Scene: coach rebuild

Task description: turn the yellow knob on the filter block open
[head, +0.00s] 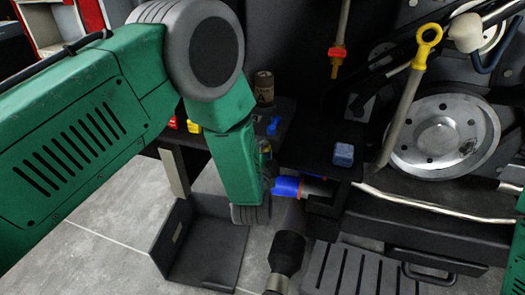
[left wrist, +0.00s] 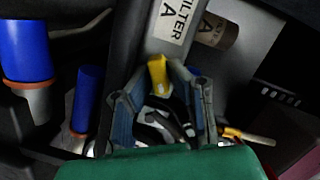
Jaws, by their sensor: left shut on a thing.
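The yellow knob (left wrist: 158,72) shows in the left wrist view, beside a grey block with a white "FILTER A" label (left wrist: 176,18). My left gripper (left wrist: 166,92) has its blue-grey fingers on either side of the knob and is shut on it. The fingers hide part of the knob, so its angle is hard to read. In the head view my green left arm and wrist cover the knob and most of the gripper (head: 267,168). My right gripper does not show clearly in either view.
Blue cylinders with orange collars (left wrist: 28,68) stand left of the gripper in the left wrist view. In the head view, a blue piece (head: 287,187) lies close by the wrist. A black bracket (head: 205,262) stands below. A yellow-ringed rod (head: 427,45) leans by a large wheel (head: 440,135).

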